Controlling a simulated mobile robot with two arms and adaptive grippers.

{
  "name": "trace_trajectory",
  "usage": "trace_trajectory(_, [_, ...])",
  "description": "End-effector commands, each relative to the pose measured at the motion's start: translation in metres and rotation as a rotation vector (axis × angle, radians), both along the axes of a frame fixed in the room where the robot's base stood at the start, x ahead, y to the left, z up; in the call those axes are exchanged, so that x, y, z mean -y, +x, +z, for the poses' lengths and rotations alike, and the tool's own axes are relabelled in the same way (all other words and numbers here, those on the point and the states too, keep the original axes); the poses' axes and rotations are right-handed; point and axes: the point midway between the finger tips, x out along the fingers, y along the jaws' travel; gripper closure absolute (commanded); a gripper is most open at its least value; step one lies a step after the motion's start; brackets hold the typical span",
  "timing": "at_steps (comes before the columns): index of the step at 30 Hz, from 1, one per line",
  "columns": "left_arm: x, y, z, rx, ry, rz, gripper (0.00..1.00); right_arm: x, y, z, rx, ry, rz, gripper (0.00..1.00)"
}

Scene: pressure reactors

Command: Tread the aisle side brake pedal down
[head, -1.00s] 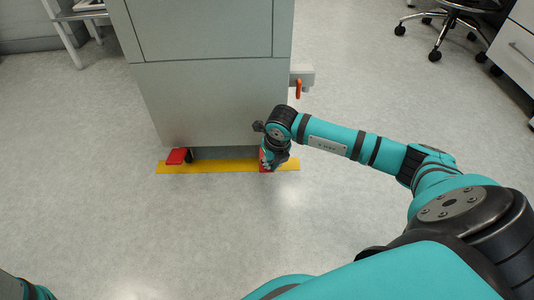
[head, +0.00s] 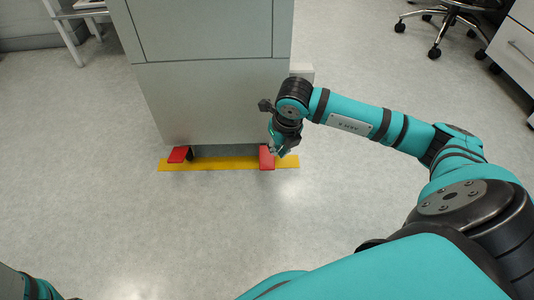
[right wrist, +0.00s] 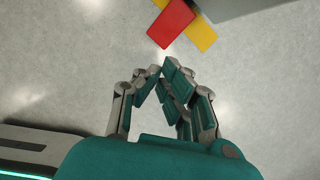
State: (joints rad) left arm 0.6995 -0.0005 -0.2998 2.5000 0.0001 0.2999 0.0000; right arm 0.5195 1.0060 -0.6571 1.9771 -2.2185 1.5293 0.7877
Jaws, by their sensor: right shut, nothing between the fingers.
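Two red pedals stick out under the front of a grey cabinet (head: 215,100). The left pedal (head: 178,154) ends near the back part of a yellow floor strip (head: 222,163). The right pedal (head: 267,161) looks longer and reaches across the strip. My right gripper (head: 276,151) is shut and empty, pointing down beside the right pedal's right edge. In the right wrist view the shut fingers (right wrist: 163,72) show apart from a red pedal (right wrist: 171,23), which lies beyond their tips. My left gripper is out of view. I cannot tell which pedal is the aisle side one.
A small grey box (head: 302,72) sits on the cabinet's right side, partly behind my right arm. A wheeled chair (head: 440,25) and white drawers (head: 515,50) stand at the back right. A white table leg (head: 65,35) is at the back left. The floor before the cabinet is clear.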

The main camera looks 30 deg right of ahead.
Motion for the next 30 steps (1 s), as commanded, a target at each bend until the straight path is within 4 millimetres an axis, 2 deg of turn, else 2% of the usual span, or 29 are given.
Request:
trace_trajectory(3, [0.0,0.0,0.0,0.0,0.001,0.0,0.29,0.0,-0.003,0.015,0.002,0.0,0.001,1.0])
trace_trajectory(7, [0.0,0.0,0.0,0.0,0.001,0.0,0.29,-0.001,-0.005,0.022,0.0,0.0,0.0,1.0])
trace_trajectory(24, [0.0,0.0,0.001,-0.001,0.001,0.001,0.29,-0.002,-0.006,0.023,-0.003,0.006,0.003,1.0])
trace_trajectory(26, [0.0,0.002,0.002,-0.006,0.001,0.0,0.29,-0.01,-0.01,0.023,-0.013,0.028,0.019,1.0])
trace_trajectory(28, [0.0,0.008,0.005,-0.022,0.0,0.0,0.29,-0.031,-0.018,0.024,-0.043,0.086,0.058,1.0])
trace_trajectory(30, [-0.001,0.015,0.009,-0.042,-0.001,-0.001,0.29,-0.063,-0.034,0.027,-0.089,0.186,0.121,1.0])
